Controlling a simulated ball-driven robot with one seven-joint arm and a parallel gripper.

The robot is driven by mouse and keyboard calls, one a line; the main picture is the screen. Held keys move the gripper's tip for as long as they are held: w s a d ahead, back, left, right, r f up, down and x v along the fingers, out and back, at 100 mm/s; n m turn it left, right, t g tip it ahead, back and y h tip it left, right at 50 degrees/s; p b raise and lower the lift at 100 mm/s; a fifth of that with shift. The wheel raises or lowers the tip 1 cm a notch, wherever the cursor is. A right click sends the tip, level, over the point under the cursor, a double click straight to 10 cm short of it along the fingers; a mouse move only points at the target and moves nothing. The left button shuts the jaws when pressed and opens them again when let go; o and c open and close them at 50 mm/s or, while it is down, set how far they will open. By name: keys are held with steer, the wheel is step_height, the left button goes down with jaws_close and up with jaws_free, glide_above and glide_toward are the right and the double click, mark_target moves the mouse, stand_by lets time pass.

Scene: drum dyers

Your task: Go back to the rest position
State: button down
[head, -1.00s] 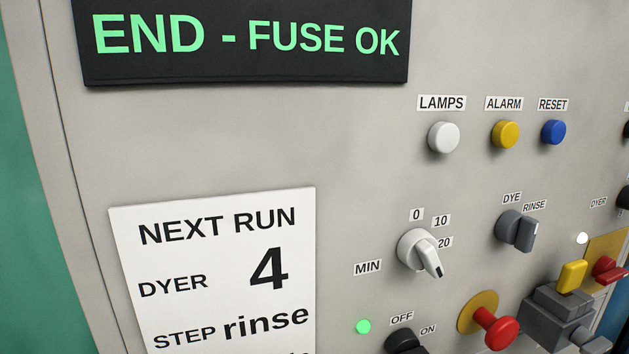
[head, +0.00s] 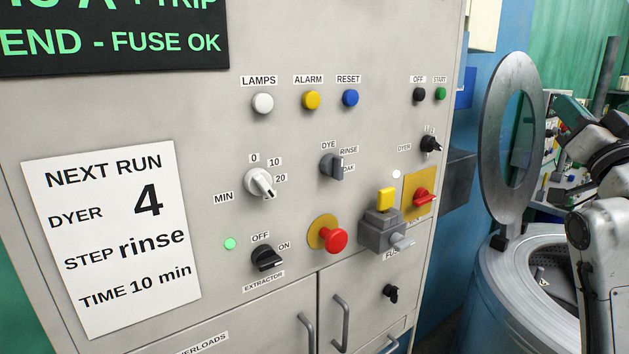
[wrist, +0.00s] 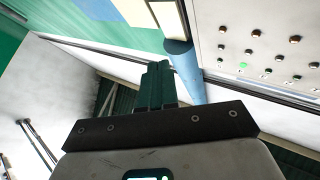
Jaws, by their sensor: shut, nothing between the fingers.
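My gripper (wrist: 158,84) shows in the wrist view with its two dark green fingers together and nothing between them. It is clear of any surface there, and a control panel (wrist: 265,40) shows to its right. In the head view my arm is at the right edge, in front of the drum machine, and a green part at its far end (head: 570,112) is beside the round lid. The fingers cannot be made out clearly in the head view.
The grey cabinet (head: 110,120) carries knobs, buttons, a red mushroom button (head: 334,239) and a NEXT RUN card (head: 112,235). A raised round metal lid (head: 492,130) stands above an open drum (head: 500,290) close to my arm. A blue wall is behind.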

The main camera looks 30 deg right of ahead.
steer(key=w+a+f+n+g+y, duration=0.1)
steer(key=w+a+f+g+y, duration=0.35)
steer(key=f, duration=0.75)
steer(key=w+a+f+g+y, duration=0.1)
steer(key=w+a+f, duration=0.1)
steer(key=a+f, duration=0.75)
steer(key=w+a+f+n+g+y, duration=0.1)
steer(key=w+a+f+g+y, duration=0.2)
steer(key=f, duration=1.2)
steer(key=s+a+f+n+g+y, duration=0.2)
steer(key=s+a+f, duration=0.3)
steer(key=a+f, duration=0.25)
steer(key=s+a+f+n+g+y, duration=0.1)
steer(key=s+a+f+g+y, duration=0.15)
steer(key=s+a+f, duration=0.5)
steer(key=s+a+f+n+g, duration=0.2)
steer(key=s+f+g, duration=0.3)
steer(key=s+f, duration=0.4)
steer(key=s+n, duration=0.1)
steer(key=s, duration=0.2)
steer(key=shift+s+a+n+g, duration=0.2)
steer(key=shift+a+n+g, duration=0.1)
steer(key=shift+a+g, duration=0.1)
